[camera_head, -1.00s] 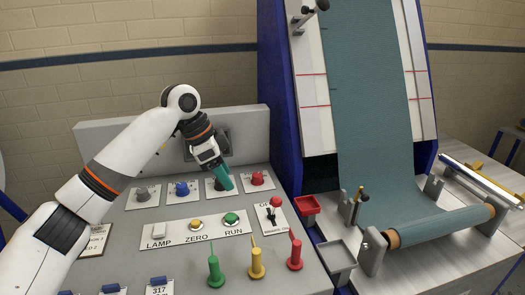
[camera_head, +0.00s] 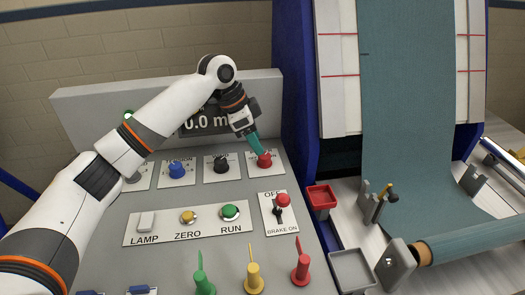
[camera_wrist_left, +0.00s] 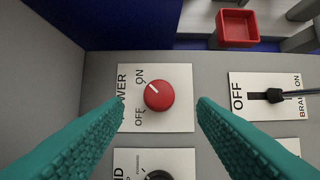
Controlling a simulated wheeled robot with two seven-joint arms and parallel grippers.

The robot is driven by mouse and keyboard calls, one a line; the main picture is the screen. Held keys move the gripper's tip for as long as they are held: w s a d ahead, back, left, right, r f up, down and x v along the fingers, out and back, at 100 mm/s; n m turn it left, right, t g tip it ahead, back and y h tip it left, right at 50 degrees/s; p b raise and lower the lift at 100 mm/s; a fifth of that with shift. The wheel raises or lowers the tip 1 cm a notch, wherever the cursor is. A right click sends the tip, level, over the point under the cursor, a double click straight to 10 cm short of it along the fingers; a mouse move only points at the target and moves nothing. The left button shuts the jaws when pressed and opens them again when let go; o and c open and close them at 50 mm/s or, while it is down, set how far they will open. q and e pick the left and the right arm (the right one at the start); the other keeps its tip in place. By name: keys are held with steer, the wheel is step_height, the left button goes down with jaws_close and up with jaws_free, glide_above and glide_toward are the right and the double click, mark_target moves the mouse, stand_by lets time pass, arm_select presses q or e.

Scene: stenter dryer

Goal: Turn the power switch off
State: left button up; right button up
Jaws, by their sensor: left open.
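The power switch (camera_wrist_left: 158,95) is a round red knob on a white plate marked POWER, ON and OFF in the left wrist view. Its white mark points toward ON. In the head view the red knob (camera_head: 264,161) is the rightmost of the upper row on the grey panel. My left gripper (camera_head: 258,150) is at this knob, with teal fingers that partly cover the plate behind it. In the left wrist view the open fingers (camera_wrist_left: 159,104) lie on either side of the knob, with visible gaps and nothing held. My right gripper is not in view.
A black knob (camera_head: 221,165) and a blue knob (camera_head: 176,169) sit to the left. A brake lever (camera_head: 280,207) with a red ball top stands below right. A red tray (camera_head: 321,197) is beside the panel. Green, yellow and red pegs stand in front.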

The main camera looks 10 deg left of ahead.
mark_target(265, 155)
arm_select(q)
steer(key=shift+x, duration=2.7)
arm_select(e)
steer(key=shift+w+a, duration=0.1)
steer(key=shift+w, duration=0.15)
